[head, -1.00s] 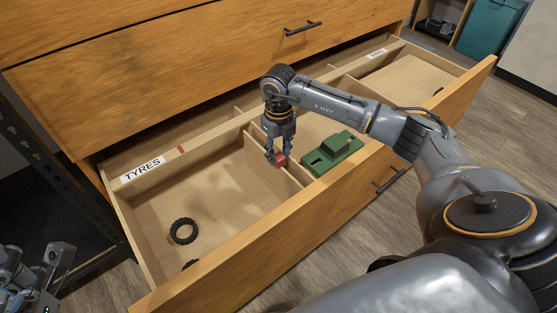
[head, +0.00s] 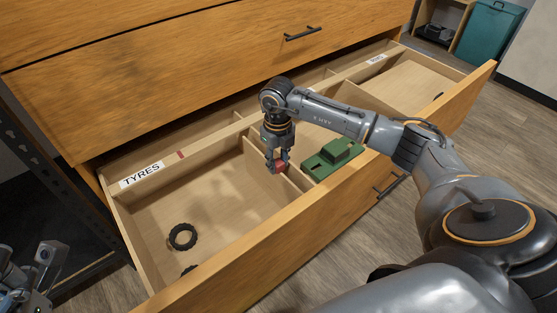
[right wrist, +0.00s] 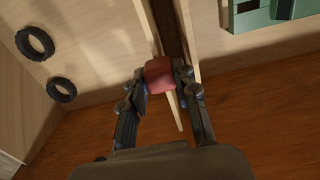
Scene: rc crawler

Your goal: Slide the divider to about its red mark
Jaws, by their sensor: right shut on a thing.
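The divider (head: 292,186) is a thin wooden panel running front to back across the open drawer, with a red grip block (right wrist: 160,75) on its top. My right gripper (head: 278,166) is shut on this red block, one finger on each side, as the right wrist view (right wrist: 163,82) shows. The red mark (head: 181,154) is a small stripe on the drawer's back rail, beside the TYRES label and well to the left of the divider. My gripper hides part of the divider in the head view. My left arm's end (head: 45,262) shows at the lower left; its fingers are unclear.
Black tyres (head: 183,237) lie in the left compartment, towards the front. A green part (head: 333,157) sits just right of the divider. The drawer's front wall (head: 235,270) is close by. The compartment's floor between the tyres and divider is clear.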

